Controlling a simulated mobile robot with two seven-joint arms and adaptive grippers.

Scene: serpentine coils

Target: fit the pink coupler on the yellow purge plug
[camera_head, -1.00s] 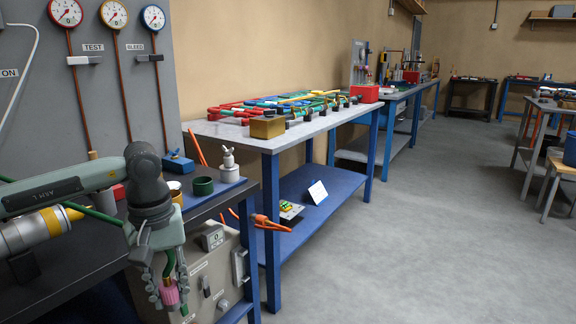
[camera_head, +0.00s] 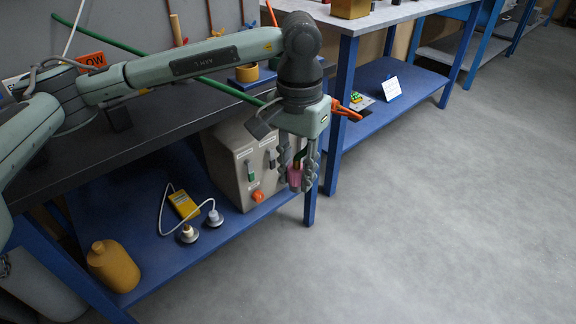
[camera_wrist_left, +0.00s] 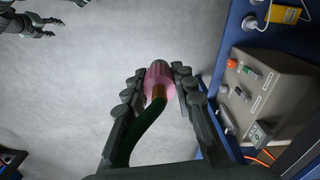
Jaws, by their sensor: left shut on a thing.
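The pink coupler (camera_head: 295,177) hangs between the fingers of my left gripper (camera_head: 298,180), which is shut on it. In the left wrist view the pink coupler (camera_wrist_left: 158,78) sits between the fingertips, with an orange-brown collar and a green hose (camera_wrist_left: 147,130) running back towards the wrist. The gripper points down, in front of the grey cabinet. My right gripper (camera_wrist_left: 45,27) shows small and dark at the top left of the wrist view; its opening is unclear. I cannot pick out the yellow purge plug in these frames.
A grey cabinet (camera_head: 230,165) with switches and an orange knob stands on the blue lower shelf (camera_head: 150,245). Also there are a yellow meter (camera_head: 184,204) with a white cable and a mustard bottle (camera_head: 113,266). The floor to the right is clear.

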